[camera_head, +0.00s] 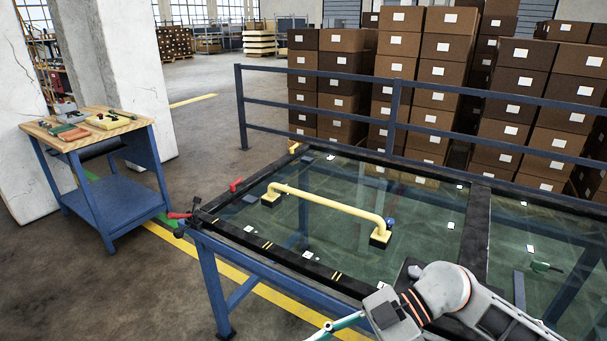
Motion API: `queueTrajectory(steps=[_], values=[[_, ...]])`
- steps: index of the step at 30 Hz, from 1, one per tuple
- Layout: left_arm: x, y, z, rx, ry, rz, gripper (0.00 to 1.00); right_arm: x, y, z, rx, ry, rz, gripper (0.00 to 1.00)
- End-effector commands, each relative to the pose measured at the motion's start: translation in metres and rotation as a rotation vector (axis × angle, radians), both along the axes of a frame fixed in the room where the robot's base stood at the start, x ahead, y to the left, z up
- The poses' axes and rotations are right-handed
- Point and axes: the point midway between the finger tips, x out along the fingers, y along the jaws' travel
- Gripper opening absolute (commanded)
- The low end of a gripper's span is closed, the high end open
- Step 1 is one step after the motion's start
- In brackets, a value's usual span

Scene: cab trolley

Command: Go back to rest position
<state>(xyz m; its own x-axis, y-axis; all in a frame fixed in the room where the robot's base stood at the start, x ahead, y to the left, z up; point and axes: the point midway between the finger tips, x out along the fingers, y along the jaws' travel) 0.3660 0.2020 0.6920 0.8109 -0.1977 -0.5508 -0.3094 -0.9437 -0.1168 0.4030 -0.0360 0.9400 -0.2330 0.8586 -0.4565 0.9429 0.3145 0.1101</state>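My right arm comes in from the lower right, over the near edge of the glass-topped blue frame. Its gripper (350,321) points down and left at the bottom edge of the picture. A thin teal and white piece shows at its end and runs out of the picture; I cannot tell whether it is a finger or a held thing. Whether this gripper is open or shut does not show. My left gripper is not in view.
The glass panel in a black frame (343,279) carries a yellow handle bar (325,205). Red clamps (236,184) sit at its left edge, and a green tool (543,266) shows at right. A blue trolley (110,200) with tools stands left. A blue railing (318,102) and stacked boxes stand behind.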

Motion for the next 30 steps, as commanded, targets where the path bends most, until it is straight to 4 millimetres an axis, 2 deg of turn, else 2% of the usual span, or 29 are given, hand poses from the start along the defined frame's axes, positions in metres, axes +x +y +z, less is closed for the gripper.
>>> queueTrajectory(steps=[1,3,6,8,10,13,14,17,20,21,24,27,30], values=[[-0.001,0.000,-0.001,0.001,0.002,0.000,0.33,-0.008,0.020,0.012,0.141,-0.015,-0.011,0.42],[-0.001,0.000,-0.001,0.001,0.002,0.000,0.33,-0.008,0.040,0.033,0.331,-0.059,-0.063,0.42],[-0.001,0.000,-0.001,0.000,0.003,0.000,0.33,0.006,0.051,0.059,0.558,-0.120,-0.208,0.42],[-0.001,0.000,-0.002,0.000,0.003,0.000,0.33,0.019,0.048,0.069,0.661,-0.152,-0.328,0.42],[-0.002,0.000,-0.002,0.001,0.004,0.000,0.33,0.038,0.037,0.071,0.743,-0.186,-0.495,0.42],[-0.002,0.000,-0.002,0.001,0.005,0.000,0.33,0.066,0.008,0.056,0.781,-0.219,-0.759,0.42],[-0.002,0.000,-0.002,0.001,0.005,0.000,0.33,0.074,-0.002,0.047,0.774,-0.224,-0.841,0.42],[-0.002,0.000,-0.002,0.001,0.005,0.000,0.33,0.089,-0.043,0.000,0.686,-0.224,-1.107,0.42],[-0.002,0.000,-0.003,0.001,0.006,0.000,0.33,0.084,-0.085,-0.064,0.518,-0.189,-1.330,0.42],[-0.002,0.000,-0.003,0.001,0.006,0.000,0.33,0.076,-0.100,-0.090,0.440,-0.168,-1.397,0.42],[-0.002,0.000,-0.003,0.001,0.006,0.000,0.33,0.048,-0.129,-0.150,0.249,-0.105,-1.511,0.42],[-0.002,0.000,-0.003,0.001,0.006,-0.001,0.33,0.014,-0.148,-0.197,0.086,-0.042,-1.566,0.42],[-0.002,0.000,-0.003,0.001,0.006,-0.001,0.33,-0.014,-0.159,-0.227,-0.029,0.009,-1.584,0.42]])
